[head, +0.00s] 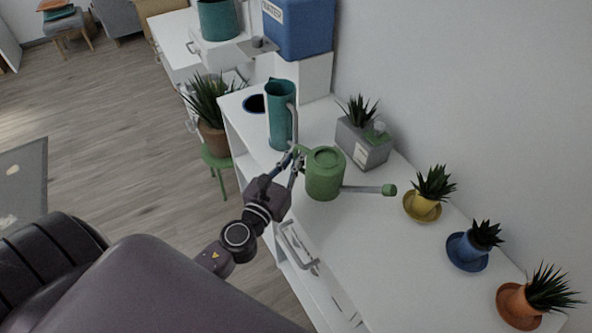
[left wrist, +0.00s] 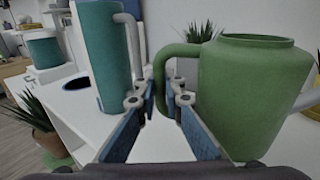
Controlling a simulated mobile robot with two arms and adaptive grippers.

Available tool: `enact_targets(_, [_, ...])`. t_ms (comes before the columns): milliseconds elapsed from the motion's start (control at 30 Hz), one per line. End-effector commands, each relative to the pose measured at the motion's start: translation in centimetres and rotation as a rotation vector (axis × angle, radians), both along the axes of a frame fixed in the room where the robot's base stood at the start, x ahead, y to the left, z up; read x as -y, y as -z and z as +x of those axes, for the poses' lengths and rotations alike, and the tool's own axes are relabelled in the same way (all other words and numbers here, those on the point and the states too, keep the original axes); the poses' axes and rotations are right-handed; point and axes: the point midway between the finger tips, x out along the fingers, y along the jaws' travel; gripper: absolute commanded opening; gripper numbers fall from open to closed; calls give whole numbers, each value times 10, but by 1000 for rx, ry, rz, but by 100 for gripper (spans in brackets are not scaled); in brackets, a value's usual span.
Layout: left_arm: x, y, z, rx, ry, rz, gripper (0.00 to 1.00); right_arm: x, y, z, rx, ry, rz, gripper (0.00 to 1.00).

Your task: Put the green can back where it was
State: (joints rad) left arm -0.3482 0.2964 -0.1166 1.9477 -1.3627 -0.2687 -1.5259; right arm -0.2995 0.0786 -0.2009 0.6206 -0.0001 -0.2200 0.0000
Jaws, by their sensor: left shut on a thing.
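The green can (head: 325,175) is a watering can with a long spout pointing right, over the middle of the white desk (head: 345,240). I cannot tell whether its base touches the desk. My left gripper (head: 295,161) is at the can's handle, on its left side. In the left wrist view the green can (left wrist: 250,95) fills the right side, and its handle (left wrist: 163,75) passes down between the blue-padded fingers (left wrist: 160,98), which are shut on it. The can looks upright. My right gripper is out of view.
A tall teal pitcher (head: 281,118) stands close behind my left gripper. A grey planter (head: 364,143) is behind the can. Yellow (head: 422,208), blue (head: 468,252) and terracotta (head: 519,306) potted plants line the wall side. The front middle of the desk is clear.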

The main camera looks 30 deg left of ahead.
Motion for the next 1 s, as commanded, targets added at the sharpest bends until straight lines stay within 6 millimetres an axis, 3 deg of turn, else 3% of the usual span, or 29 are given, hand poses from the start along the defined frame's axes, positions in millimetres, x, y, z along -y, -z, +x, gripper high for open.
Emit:
enact_targets(100, [0, 20, 0, -1, -1, -1, 0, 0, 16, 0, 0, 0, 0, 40])
enact_targets(300, [0, 39, 0, 0, -1, 0, 0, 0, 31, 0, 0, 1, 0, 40])
enact_targets(767, [0, 44, 0, 1, -1, 0, 0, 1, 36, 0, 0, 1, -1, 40])
enact_targets(800, [0, 43, 0, 0, -1, 1, 13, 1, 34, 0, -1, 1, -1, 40])
enact_targets(900, [0, 43, 0, -1, -1, 1, 24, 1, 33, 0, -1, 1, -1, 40])
enact_targets(1000, [0, 43, 0, -1, -1, 1, 26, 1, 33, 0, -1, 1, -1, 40])
